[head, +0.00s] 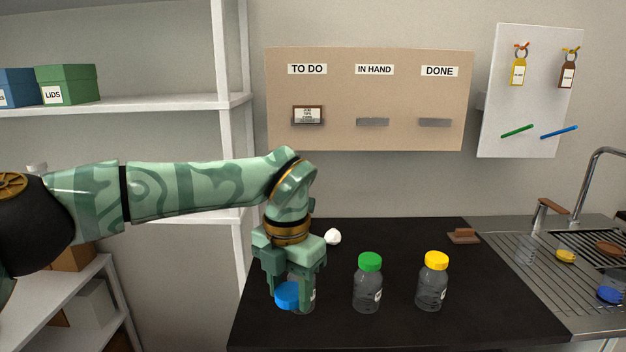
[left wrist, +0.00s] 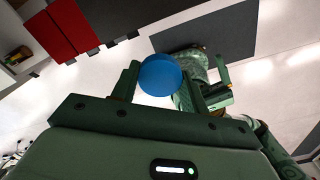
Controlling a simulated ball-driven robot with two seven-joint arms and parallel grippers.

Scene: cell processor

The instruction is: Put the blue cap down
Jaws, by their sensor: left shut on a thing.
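The blue cap (head: 287,295) is between the fingers of my left gripper (head: 291,287), low over the front left of the dark counter (head: 400,335). In the left wrist view the blue cap (left wrist: 160,75) shows as a round face between the fingertips. My left gripper is shut on it. A clear bottle (head: 305,303) shows just behind the cap and fingers, mostly hidden. I cannot tell whether the cap touches it. My right gripper is not seen in the head view.
A green-capped bottle (head: 368,288) and a yellow-capped bottle (head: 432,285) stand to the right. A white lump (head: 333,237) and a brown block (head: 463,236) lie behind. The sink drainer (head: 540,275) is at the right. Counter in front of the bottles is clear.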

